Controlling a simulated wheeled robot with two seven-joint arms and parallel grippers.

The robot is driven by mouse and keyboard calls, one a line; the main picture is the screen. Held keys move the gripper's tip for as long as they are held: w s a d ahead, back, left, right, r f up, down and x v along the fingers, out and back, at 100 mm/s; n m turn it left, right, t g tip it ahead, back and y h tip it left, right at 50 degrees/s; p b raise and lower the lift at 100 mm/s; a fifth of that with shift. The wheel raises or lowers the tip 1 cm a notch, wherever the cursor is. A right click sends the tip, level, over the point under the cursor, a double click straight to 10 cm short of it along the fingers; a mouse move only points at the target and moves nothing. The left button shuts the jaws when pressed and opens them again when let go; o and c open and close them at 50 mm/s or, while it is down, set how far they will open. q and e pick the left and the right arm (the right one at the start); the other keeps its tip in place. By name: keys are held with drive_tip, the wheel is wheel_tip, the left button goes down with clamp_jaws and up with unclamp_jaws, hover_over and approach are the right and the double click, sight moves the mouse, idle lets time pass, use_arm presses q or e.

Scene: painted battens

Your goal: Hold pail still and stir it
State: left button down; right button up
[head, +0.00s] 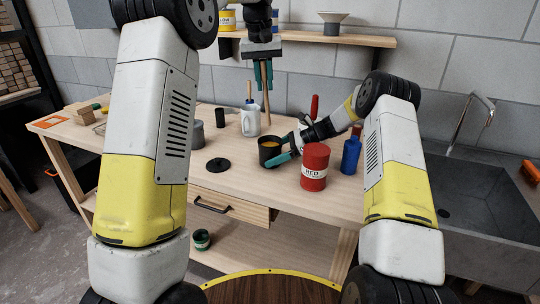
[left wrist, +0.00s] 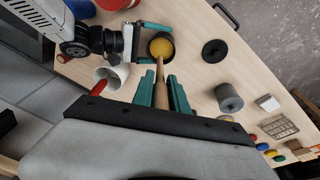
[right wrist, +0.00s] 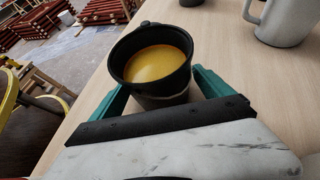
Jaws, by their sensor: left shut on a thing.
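The black pail (head: 264,156) stands upright on the bench with yellow paint inside; it also shows in the left wrist view (left wrist: 151,38) and the right wrist view (right wrist: 160,98). My right gripper (head: 277,150) is low at the pail, its green fingers on either side of it and open. My left gripper (head: 264,80) is shut on a wooden stick (head: 266,108), which hangs nearly upright above the bench. In the head view the stick's lower end is above the pail's rim. In the left wrist view the stick (left wrist: 160,70) points toward the pail's opening.
A red can (head: 314,168) and a blue bottle (head: 350,154) stand right of the pail. A white jug (head: 250,122) stands behind it. A black lid (head: 218,165) lies left, near a grey cylinder (left wrist: 229,98). A wall shelf (head: 345,39) is behind; a sink (head: 480,205) is right.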

drive_tip(key=shift+o, duration=0.3)
drive_tip(key=v, duration=1.2)
